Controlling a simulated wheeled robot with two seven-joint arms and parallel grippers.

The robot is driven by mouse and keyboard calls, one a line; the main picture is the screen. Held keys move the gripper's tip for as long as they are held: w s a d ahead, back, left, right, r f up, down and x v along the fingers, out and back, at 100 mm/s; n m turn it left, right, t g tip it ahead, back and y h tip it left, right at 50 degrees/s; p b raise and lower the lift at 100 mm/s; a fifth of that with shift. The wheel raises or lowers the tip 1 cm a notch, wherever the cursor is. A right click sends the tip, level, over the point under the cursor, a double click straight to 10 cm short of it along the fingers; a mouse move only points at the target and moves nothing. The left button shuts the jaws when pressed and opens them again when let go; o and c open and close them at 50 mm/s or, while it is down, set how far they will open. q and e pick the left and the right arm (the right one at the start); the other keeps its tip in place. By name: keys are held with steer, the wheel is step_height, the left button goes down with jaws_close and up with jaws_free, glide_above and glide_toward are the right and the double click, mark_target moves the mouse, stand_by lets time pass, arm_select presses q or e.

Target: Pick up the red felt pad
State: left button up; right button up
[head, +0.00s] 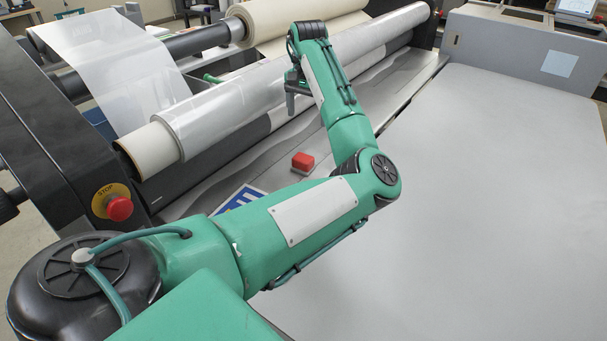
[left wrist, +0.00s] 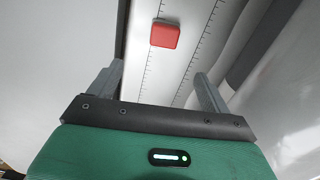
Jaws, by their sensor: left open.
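The red felt pad (head: 303,162) is a small red block lying on the grey strip in front of the rollers in the head view. In the left wrist view the pad (left wrist: 165,34) lies ahead of the fingers, beside a ruled scale. My left gripper (head: 291,95) hangs above the laminator, behind and a little left of the pad in the head view, apart from it. Its two fingers (left wrist: 159,85) are spread with nothing between them. My right gripper is in neither view.
A clear film roll (head: 240,95) spans the laminator behind the pad. A blue and white sheet (head: 238,199) lies left of the pad, partly behind my arm. A red stop button (head: 119,208) is at the left. The large grey table (head: 490,190) is bare.

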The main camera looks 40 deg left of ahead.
mark_target(304, 156)
arm_select(q)
step_height(304, 156, down, 11)
steer(key=shift+a+r+b, duration=0.1)
steer(key=shift+r+b, duration=0.1)
steer(key=shift+b, duration=0.5)
steer(key=f, duration=0.3)
steer(key=f+p, duration=0.1)
steer(key=f, duration=0.1)
steer(key=shift+s+a+f, duration=0.15)
steer(key=shift+a+f, duration=0.15)
steer(key=shift+f, duration=0.05)
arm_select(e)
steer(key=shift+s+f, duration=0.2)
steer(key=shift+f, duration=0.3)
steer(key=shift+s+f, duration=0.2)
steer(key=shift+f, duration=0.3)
arm_select(q)
steer(key=shift+c, duration=1.3)
steer(key=c, duration=0.8)
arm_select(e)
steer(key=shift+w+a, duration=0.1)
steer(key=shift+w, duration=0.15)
arm_select(q)
steer(key=shift+r, duration=0.1)
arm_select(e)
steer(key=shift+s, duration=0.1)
